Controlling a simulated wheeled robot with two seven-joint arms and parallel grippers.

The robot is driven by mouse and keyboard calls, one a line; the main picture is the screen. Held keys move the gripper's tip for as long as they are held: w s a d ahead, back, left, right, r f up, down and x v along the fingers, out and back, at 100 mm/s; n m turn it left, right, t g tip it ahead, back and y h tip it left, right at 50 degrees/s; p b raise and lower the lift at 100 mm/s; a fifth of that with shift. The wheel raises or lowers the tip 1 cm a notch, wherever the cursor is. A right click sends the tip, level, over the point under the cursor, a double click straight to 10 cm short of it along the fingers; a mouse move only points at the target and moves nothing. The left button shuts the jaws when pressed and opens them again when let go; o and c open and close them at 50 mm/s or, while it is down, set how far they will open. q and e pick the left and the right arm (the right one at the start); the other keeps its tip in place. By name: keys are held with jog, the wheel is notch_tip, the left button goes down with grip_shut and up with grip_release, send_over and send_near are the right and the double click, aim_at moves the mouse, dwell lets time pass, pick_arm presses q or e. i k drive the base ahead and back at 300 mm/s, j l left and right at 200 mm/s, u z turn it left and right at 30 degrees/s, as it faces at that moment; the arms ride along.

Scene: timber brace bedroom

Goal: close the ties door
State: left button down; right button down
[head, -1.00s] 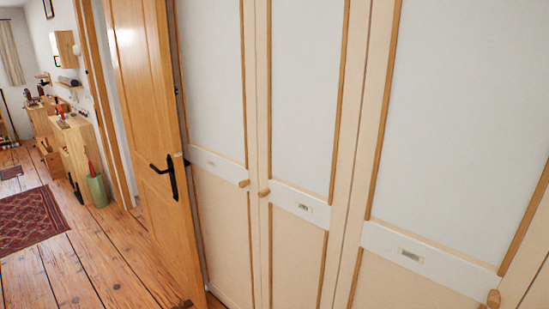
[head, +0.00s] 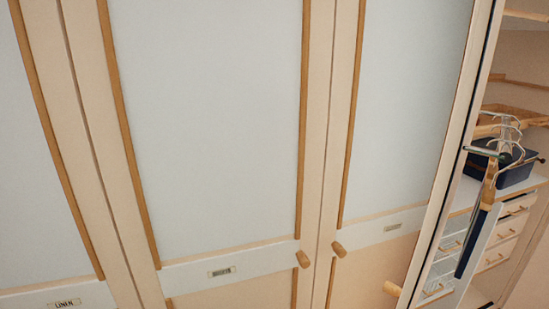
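A row of tall cream wardrobe doors with pale panels and wooden trim fills the head view. One door at the left (head: 40,180) carries a label reading LINEN. The middle door (head: 205,130) and the door to its right (head: 405,110) have small labels too blurred to read, so I cannot tell which is the ties door. Their round wooden knobs (head: 303,258) sit close together. At the right, an open compartment (head: 520,60) shows beyond a door edge (head: 465,130). Neither gripper is in view.
Inside the open compartment are wire hangers (head: 508,128), a dark blue bin (head: 515,172), a hanging dark blue item (head: 474,240) and small drawers (head: 500,242). Another wooden knob (head: 392,288) shows at the bottom. No floor is clearly visible.

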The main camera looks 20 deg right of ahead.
aim_at(487, 15)
jog(key=i+j+z, duration=0.1)
jog(key=z, duration=0.3)
jog(key=i+j+z, duration=0.1)
jog(key=j+z, duration=0.15)
jog(key=z, duration=0.15)
jog(key=j+z, duration=0.2)
jog(key=z, duration=0.25)
jog(key=i+j+z, duration=0.1)
jog(key=j+z, duration=0.4)
jog(key=z, duration=0.3)
